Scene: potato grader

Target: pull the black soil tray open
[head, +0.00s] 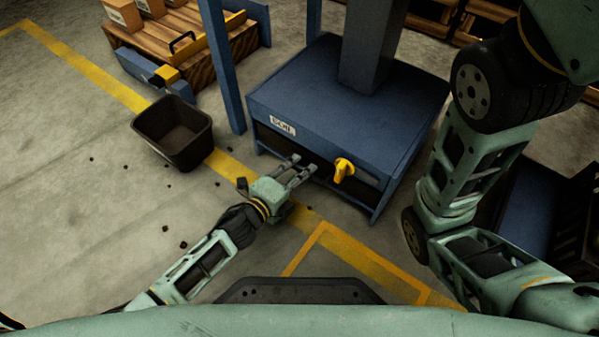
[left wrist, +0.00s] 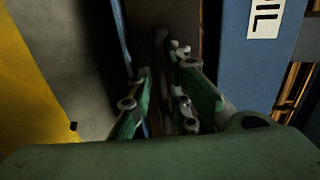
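The black soil tray (head: 364,187) appears as a dark shape in the low front opening of the blue machine (head: 340,115). A yellow handle (head: 344,169) stands out at that opening. My left gripper (head: 303,168) is at the opening, left of the yellow handle, with its fingers pointing into the machine's front. In the left wrist view the fingers (left wrist: 167,95) are parted, with a dark upright edge between them; I cannot tell whether they touch it. The inside of the opening is too dark to make out. My right arm shows at the right, but its gripper is out of view.
A black open bin (head: 172,135) stands on the floor at the left, with small dark clods (head: 183,245) scattered nearby. A blue post (head: 222,65) rises left of the machine. A wooden platform with boxes (head: 180,40) is behind. Floor in front of the machine is mostly clear.

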